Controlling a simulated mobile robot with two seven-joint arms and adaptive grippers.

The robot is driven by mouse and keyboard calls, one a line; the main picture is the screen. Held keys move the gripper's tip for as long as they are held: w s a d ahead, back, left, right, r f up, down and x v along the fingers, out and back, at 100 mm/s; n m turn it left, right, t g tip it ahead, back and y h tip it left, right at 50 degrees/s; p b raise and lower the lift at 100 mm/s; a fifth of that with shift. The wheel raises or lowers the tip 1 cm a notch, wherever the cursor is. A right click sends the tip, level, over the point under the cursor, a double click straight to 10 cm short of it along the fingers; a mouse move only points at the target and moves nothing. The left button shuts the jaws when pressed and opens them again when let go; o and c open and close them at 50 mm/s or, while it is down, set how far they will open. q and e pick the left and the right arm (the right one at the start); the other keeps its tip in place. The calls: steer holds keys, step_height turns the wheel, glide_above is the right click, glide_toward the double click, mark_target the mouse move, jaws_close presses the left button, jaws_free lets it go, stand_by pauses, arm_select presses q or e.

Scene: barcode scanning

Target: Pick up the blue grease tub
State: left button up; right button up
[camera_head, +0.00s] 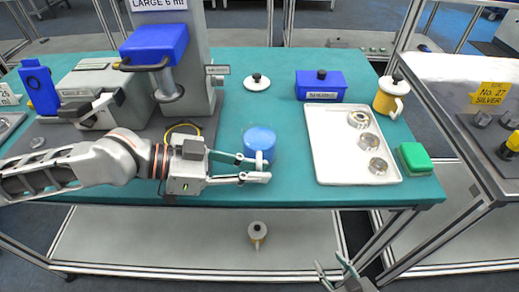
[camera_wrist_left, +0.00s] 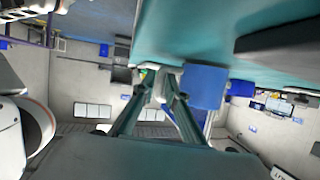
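The blue grease tub (camera_head: 259,140) is a short round container with a blue top, upright on the teal table near its front edge. My left gripper (camera_head: 264,169) is at the tub's near side, its fingers pointing right with a gap between them. The far finger overlaps the tub's lower front; I cannot tell if it touches. In the left wrist view, the gripper (camera_wrist_left: 160,82) has nothing between its fingertips, and a blue shape that looks like the tub (camera_wrist_left: 205,86) is just right of them. My right gripper (camera_head: 334,267) is low in front of the table, open and empty.
A white tray (camera_head: 325,165) with several metal rings lies right of the tub. A blue box (camera_head: 320,85), a yellow-and-white pot (camera_head: 390,96) and a green block (camera_head: 414,158) stand around it. A grey press (camera_head: 192,55) stands behind my left arm. A small pot (camera_head: 257,233) is on the lower shelf.

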arm_select(q)
steer(key=shift+w+d+f, duration=0.1)
steer(key=shift+d+f, duration=0.15)
steer(key=shift+d, duration=0.25)
jaws_close()
steer(key=shift+r, duration=0.1)
